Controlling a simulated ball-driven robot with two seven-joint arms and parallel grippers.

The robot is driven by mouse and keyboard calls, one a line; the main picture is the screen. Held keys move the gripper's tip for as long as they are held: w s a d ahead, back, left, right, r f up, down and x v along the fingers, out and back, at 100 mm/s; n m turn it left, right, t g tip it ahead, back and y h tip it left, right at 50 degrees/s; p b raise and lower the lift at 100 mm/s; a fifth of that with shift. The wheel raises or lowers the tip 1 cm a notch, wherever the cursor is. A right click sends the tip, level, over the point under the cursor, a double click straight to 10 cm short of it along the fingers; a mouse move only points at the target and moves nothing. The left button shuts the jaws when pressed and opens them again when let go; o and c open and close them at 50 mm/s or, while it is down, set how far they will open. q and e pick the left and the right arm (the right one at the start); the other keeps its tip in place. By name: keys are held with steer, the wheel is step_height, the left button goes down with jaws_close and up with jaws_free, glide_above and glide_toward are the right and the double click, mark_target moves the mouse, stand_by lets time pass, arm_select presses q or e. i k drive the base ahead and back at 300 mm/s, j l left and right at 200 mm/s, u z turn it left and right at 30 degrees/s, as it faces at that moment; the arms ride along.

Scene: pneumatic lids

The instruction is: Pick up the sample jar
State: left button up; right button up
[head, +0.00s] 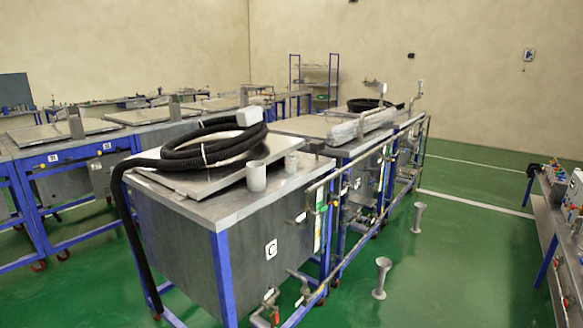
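A grey, open-topped cylindrical cup (256,176) stands upright on the metal top of the nearest tank (215,208), near its right side. A smaller grey cylinder (291,163) stands just behind it to the right. Either may be the sample jar; I cannot tell which. Neither of my grippers is in view, and nothing touches the cup or the small cylinder.
A coiled black hose (215,150) lies on the tank's lid and hangs down its left side. Pipes with valves run along its right side. Two grey flared stands (381,280) (418,218) are on the green floor. A bench (557,225) stands at the right.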

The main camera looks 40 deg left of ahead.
mark_target(290, 159)
steer(key=u, duration=0.75)
steer(key=i+j+u, duration=0.2)
steer(key=u, duration=0.15)
steer(key=i+u, duration=0.4)
steer(key=i+j+u, duration=0.1)
steer(key=i+u, duration=0.25)
steer(key=k, duration=0.1)
